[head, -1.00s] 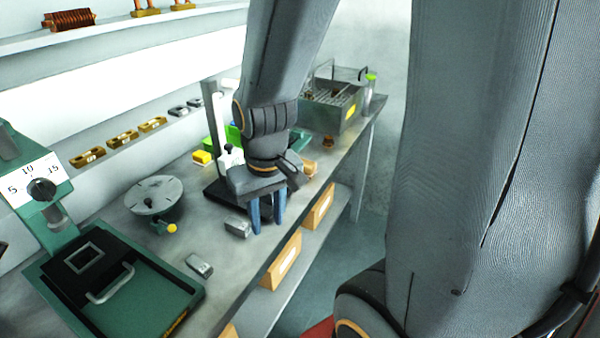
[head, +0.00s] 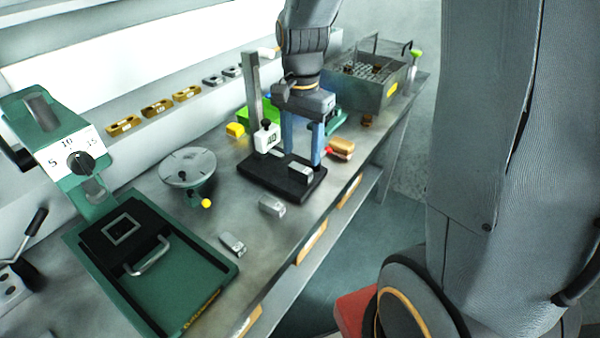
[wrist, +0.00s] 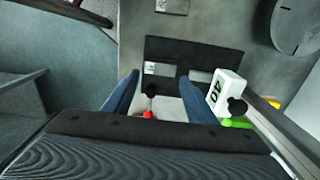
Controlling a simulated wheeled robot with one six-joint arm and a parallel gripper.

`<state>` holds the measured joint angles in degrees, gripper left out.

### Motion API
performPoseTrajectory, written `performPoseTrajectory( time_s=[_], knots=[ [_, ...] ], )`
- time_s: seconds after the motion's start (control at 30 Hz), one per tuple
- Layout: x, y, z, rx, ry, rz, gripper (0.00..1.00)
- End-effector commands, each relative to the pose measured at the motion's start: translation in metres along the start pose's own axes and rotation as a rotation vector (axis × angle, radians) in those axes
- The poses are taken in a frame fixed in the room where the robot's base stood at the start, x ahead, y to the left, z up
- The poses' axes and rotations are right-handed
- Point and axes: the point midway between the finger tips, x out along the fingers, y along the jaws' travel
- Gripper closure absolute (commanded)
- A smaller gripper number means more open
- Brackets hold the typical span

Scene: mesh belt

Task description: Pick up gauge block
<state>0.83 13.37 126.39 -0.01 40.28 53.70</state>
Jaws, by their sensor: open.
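Silver-grey blocks that look like gauge blocks show in the head view: one on the black base of a measuring stand (head: 299,172), one on the bench beside that base (head: 271,206), one nearer the green press (head: 232,244). My gripper (head: 302,158) is open and empty, its blue fingers pointing down just above the block on the base. In the wrist view my gripper's two fingers (wrist: 158,98) are spread apart, with the black base (wrist: 190,50) and a block (wrist: 160,69) on it beyond the fingertips. Whether the fingers flank the block I cannot tell.
The stand's column (head: 252,90) and white "40" indicator (head: 267,138) rise close left of my gripper. A round table (head: 187,167), a green press (head: 150,290) and a grey bin (head: 365,90) stand on the bench. A wooden-handled item (head: 341,148) lies right.

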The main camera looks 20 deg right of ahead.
Motion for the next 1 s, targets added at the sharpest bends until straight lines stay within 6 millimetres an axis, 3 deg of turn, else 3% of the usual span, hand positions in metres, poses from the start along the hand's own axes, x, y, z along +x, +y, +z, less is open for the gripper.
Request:
performPoseTrajectory(
  time_s=[0.5,0.87,1.0],
  knots=[
    [0.054,0.002,0.007,-0.005,-0.001,0.002,0.48],
    [0.062,0.001,0.007,-0.005,0.001,-0.001,0.48],
    [0.062,0.001,0.007,-0.005,0.0,-0.001,0.7]
  ],
)
